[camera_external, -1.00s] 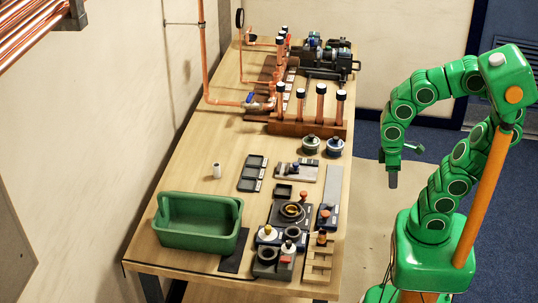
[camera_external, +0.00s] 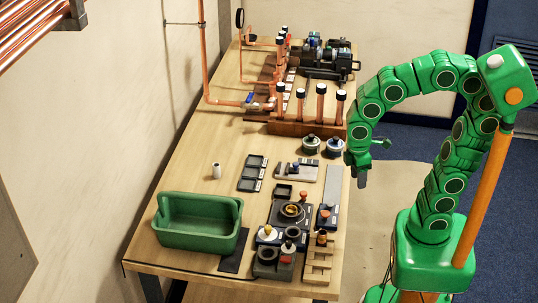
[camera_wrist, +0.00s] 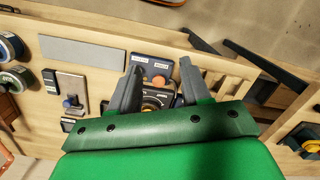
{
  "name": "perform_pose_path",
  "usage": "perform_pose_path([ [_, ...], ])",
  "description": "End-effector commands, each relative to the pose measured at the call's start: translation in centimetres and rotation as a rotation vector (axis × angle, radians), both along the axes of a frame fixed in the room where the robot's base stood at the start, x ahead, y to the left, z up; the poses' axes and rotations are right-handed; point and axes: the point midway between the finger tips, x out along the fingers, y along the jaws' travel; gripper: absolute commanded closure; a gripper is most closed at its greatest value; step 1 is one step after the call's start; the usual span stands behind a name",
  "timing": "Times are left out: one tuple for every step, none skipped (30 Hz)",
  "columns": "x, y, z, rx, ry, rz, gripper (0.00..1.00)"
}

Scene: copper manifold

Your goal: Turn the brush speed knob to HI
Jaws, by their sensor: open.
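My gripper (camera_external: 361,180) hangs beside the right edge of the bench, pointing down. In the wrist view my gripper (camera_wrist: 160,68) has its two grey fingers apart with nothing held. Beyond and between the fingers is a dark blue box with an orange-red knob (camera_wrist: 158,81) and two small labels, too small to read. That orange-red knob also shows in the external view (camera_external: 325,213), left of and below my gripper in the picture. A plate with a blue knob (camera_external: 295,167) lies farther back. I cannot tell which knob sets the brush speed.
The wooden bench (camera_external: 200,140) holds a green tub (camera_external: 197,222), a small white cylinder (camera_external: 216,171), dark trays (camera_external: 252,173) and a wooden rack (camera_external: 318,262). Two round pots (camera_external: 311,144) and upright copper pipes (camera_external: 321,103) stand behind. Floor is free right of the bench.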

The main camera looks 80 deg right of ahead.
Motion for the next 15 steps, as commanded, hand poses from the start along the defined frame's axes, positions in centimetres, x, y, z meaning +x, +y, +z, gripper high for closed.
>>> perform_pose_path([
  [1.3,0.7,0.0,0.003,-0.003,0.047,0.53],
  [2.1,1.2,0.1,0.006,-0.007,0.076,0.53],
  [3.1,1.7,0.1,0.009,-0.011,0.114,0.53],
  [3.8,2.2,0.1,0.01,-0.015,0.143,0.53],
  [4.5,2.7,0.2,0.012,-0.018,0.173,0.53],
  [5.3,3.3,0.1,0.015,-0.021,0.212,0.53],
  [6.0,3.8,0.1,0.017,-0.023,0.241,0.53],
  [6.7,4.4,0.1,0.019,-0.027,0.271,0.53],
  [7.7,5.1,0.1,0.023,-0.032,0.31,0.53],
  [8.3,5.7,0.1,0.024,-0.035,0.341,0.53],
  [8.9,6.3,0.0,0.026,-0.038,0.371,0.53],
  [9.8,7.0,-0.1,0.027,-0.04,0.41,0.53],
  [10.4,7.6,-0.3,0.03,-0.042,0.441,0.53],
  [11.0,8.3,-0.3,0.031,-0.046,0.472,0.53],
  [11.9,9.2,-0.3,0.033,-0.052,0.513,0.53],
])
